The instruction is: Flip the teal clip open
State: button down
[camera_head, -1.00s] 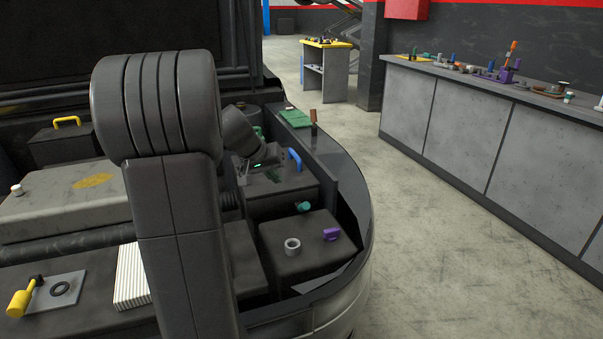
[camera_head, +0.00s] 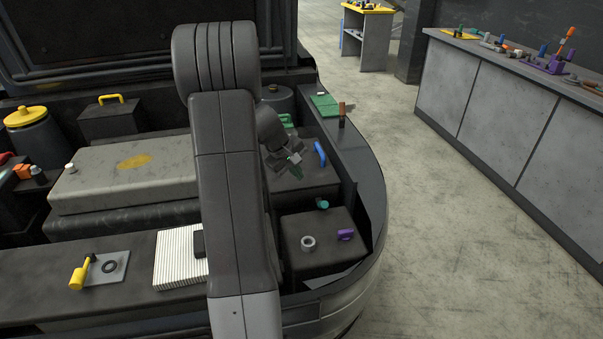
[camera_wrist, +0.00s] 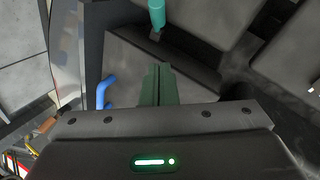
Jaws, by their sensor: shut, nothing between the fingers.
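The teal clip (camera_head: 322,204) sits at the far edge of the dark box that carries a grey ring and a purple piece. In the wrist view the teal clip (camera_wrist: 157,14) is a rounded teal bar at the top edge, partly cut off, with a dark stub at its lower end. My gripper (camera_head: 297,170) hangs above the dark block behind that box, beyond the clip and apart from it. In the wrist view the green fingers of my gripper (camera_wrist: 158,70) are together and empty, pointing up the picture toward the clip. A gap separates them from it.
A blue handle (camera_head: 320,153) stands on the block close to my gripper. The grey ring (camera_head: 308,243) and purple piece (camera_head: 345,235) lie near the clip. The curved rim (camera_head: 372,205) bounds the right side. A brown-topped post (camera_head: 342,112) stands on it.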

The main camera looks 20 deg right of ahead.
send_near(320, 202)
jog(key=w+f, duration=0.3)
jog(key=shift+w+d+f, duration=0.1)
jog(key=shift+d, duration=0.05)
jog(key=shift+s+d+f, duration=1.1)
jog(key=shift+f, duration=0.05)
jog(key=shift+s+f, duration=0.1)
